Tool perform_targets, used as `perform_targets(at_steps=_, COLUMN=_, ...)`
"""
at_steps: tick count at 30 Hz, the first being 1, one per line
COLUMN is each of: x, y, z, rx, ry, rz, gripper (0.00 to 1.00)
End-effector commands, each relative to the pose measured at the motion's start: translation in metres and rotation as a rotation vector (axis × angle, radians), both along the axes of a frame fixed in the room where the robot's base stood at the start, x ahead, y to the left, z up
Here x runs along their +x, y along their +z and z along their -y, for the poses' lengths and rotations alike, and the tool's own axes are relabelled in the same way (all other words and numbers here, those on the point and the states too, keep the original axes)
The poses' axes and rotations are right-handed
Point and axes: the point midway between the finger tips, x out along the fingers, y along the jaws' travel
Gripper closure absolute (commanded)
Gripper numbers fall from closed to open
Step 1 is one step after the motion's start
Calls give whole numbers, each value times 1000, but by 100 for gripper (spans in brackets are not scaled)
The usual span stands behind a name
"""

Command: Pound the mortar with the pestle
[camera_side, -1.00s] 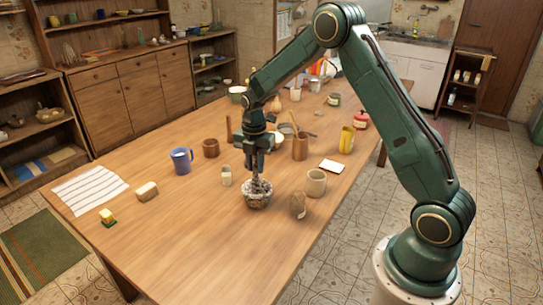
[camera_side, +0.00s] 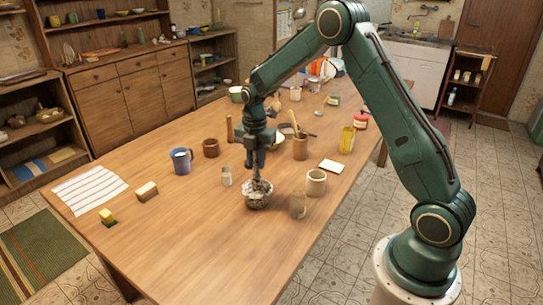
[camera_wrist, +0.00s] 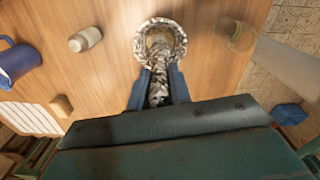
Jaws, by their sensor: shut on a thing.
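The mortar (camera_side: 257,200) is a grey and white speckled bowl standing on the wooden table, below my gripper (camera_side: 259,165). In the wrist view the mortar (camera_wrist: 160,41) shows its round rim and a brownish inside. My gripper (camera_wrist: 158,88) is shut on the pestle (camera_wrist: 159,86), a speckled stone stick between the two dark blue fingers. The pestle points down at the mortar, with its lower end at or inside the bowl. How deep it sits, and whether it touches the bottom, I cannot tell.
A small shaker (camera_side: 227,176), a blue mug (camera_side: 181,161) and a brown cup (camera_side: 211,148) stand left. A utensil pot (camera_side: 301,147) is behind.

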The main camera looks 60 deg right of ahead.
Motion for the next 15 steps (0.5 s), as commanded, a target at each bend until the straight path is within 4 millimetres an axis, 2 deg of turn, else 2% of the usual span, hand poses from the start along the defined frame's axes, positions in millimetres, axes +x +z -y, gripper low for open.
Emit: perform_targets(at_steps=15, x=0, y=30, z=0, rx=-1, ry=0, rz=1, gripper=100)
